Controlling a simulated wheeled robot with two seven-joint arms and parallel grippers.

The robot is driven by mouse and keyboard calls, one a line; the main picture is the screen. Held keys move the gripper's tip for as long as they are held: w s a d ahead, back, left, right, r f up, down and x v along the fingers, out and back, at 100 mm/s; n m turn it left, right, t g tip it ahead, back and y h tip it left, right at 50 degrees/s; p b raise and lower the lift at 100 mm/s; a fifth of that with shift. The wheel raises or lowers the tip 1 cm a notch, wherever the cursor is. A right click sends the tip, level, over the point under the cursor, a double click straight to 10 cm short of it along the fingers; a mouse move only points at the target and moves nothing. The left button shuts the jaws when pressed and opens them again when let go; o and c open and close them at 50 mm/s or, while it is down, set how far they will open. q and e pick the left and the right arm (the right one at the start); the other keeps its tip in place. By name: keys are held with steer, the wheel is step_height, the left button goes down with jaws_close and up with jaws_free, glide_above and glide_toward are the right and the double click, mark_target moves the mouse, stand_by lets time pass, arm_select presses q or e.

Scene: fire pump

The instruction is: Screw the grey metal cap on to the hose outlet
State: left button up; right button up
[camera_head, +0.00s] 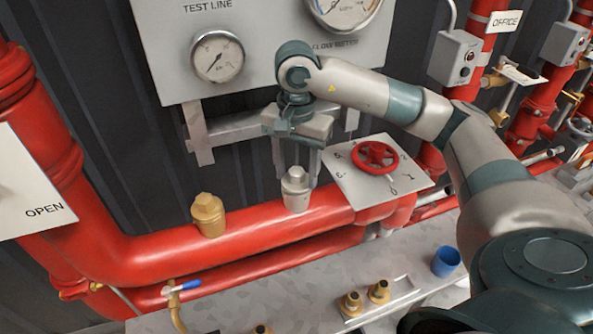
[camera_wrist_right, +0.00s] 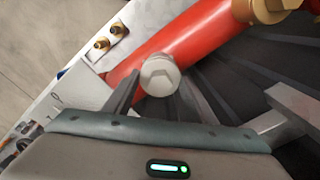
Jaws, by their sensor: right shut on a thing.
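The grey metal cap (camera_head: 296,188) stands upright at the top of the thick red pipe, where the hose outlet is; the outlet itself is hidden beneath it. My right gripper (camera_head: 299,172) reaches down from above with its fingers on either side of the cap's narrow top and is shut on it. In the right wrist view the cap (camera_wrist_right: 160,75) shows its faceted top between the two finger ends (camera_wrist_right: 158,92). I cannot tell how far down the cap sits on the thread. My left gripper is not in view.
A brass cap (camera_head: 208,214) stands on the pipe (camera_head: 255,232) to the left. A red handwheel (camera_head: 375,157) on a white plate is close on the right. The gauge panel (camera_head: 270,75) is behind. Brass fittings (camera_head: 378,291) and a blue cup (camera_head: 446,261) are below.

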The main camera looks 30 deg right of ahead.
steer(key=shift+f+b, duration=0.35)
steer(key=shift+b, duration=0.55)
stand_by(1.4)
steer(key=o, duration=0.4)
steer(key=c, duration=0.5)
steer(key=m+b, duration=0.1)
steer(key=m, duration=0.3)
steer(key=shift+r+m, duration=0.1)
steer(key=shift+m, duration=1)
steer(key=m, duration=0.3)
steer(key=shift+b, duration=0.35)
steer(key=shift+w+d+m, duration=0.1)
steer(key=shift+d+m, duration=0.05)
steer(key=shift+m, duration=2.15)
